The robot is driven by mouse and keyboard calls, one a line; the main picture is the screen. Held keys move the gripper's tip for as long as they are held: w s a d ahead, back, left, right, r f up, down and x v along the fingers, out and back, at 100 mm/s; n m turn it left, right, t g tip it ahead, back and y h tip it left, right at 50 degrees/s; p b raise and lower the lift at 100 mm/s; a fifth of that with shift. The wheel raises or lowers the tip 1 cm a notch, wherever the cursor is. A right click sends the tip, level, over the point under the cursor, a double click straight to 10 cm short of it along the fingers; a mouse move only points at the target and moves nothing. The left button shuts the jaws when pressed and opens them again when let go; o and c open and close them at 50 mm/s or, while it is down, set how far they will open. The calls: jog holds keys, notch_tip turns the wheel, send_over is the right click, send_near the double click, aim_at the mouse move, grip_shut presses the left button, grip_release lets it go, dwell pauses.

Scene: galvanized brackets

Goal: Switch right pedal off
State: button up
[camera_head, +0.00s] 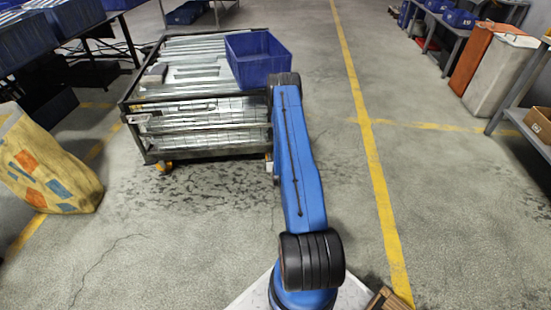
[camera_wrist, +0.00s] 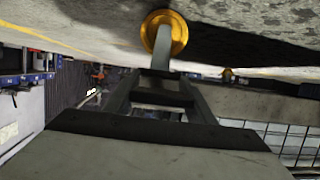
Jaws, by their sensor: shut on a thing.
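The metal cart (camera_head: 137,140) stands ahead, with a yellow-orange caster (camera_head: 163,167) at its near left corner. Its near right corner is mostly hidden behind my blue arm, and my gripper is hidden there in the head view. In the wrist view, which looks upside down, a yellow-orange caster wheel (camera_wrist: 164,32) sits at the top centre. A grey tongue, the right pedal (camera_wrist: 161,54), runs from the wheel down to the fingertips. My gripper (camera_wrist: 161,76) is shut on its end, as far as the dark view shows. The pedal's tilt is unclear.
The cart carries metal brackets (camera_head: 200,70) and a blue bin (camera_head: 258,60). A patterned yellow bag (camera_head: 45,165) stands at left. A second caster (camera_wrist: 227,73) shows farther off in the wrist view. The floor right of the cart is clear.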

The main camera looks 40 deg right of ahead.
notch_tip(320, 180, up, 2)
jog(key=g+y, duration=0.2)
jog(key=g, duration=0.2)
jog(key=shift+y, duration=0.4)
jog(key=shift+w+d+r, duration=0.1)
jog(key=shift+w+r, duration=0.05)
jog(key=shift+r, duration=0.2)
dwell(0.3)
jog(key=o, duration=1.5)
jog(key=shift+s+r, duration=0.1)
jog(key=shift+s, duration=0.1)
jog(key=v, duration=1.7)
